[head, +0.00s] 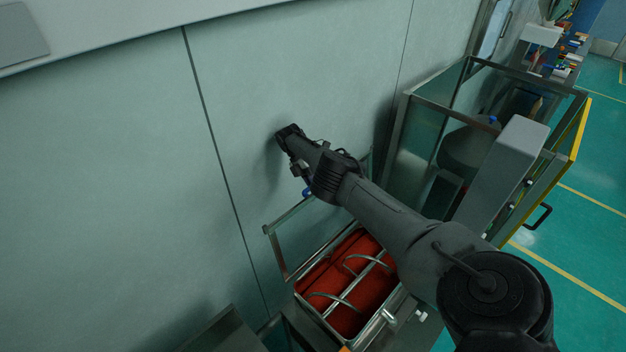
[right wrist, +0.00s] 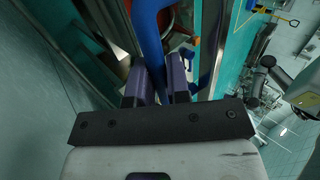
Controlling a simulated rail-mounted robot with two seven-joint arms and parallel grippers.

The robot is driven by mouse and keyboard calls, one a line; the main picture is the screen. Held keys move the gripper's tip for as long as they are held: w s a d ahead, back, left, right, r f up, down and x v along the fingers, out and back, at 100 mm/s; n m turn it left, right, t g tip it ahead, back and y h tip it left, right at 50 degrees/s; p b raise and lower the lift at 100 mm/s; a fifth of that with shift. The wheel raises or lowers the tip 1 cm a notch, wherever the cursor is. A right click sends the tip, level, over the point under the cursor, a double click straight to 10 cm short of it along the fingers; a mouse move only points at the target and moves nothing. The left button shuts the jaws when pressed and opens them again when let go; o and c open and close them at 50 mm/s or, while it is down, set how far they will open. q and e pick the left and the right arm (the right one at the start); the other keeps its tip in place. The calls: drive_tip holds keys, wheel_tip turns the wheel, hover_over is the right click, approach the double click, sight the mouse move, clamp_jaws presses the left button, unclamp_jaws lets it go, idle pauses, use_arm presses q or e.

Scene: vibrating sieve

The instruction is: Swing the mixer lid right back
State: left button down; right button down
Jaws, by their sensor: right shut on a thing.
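The mixer (head: 394,303) stands at the lower middle of the head view, with a red inside (head: 365,252) and curved metal mixing bars showing. Its metal-framed lid (head: 275,253) is raised, tilted up along the wall side of the opening. A blue handle (head: 307,192) sits on the lid's top edge. My right arm reaches over from the lower right, and its gripper is partly hidden by the wrist. In the right wrist view the right gripper (right wrist: 160,76) is shut on the blue handle (right wrist: 148,40), which runs between its fingers. The left gripper is not in view.
A pale panelled wall (head: 120,180) stands close behind the lid and my wrist. A glass-sided cabinet with a yellow edge (head: 580,130) stands to the right. Green floor (head: 600,215) is open at the far right.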

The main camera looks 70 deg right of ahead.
drive_tip(key=shift+w+a+f, duration=0.1)
drive_tip(key=shift+w+f, duration=0.1)
drive_tip(key=c, duration=1.5)
unclamp_jaws()
drive_tip(key=shift+c, duration=0.2)
drive_tip(key=o, duration=0.4)
drive_tip(key=shift+w, duration=0.25)
drive_tip(key=shift+o, duration=0.2)
drive_tip(key=shift+s+r, duration=0.1)
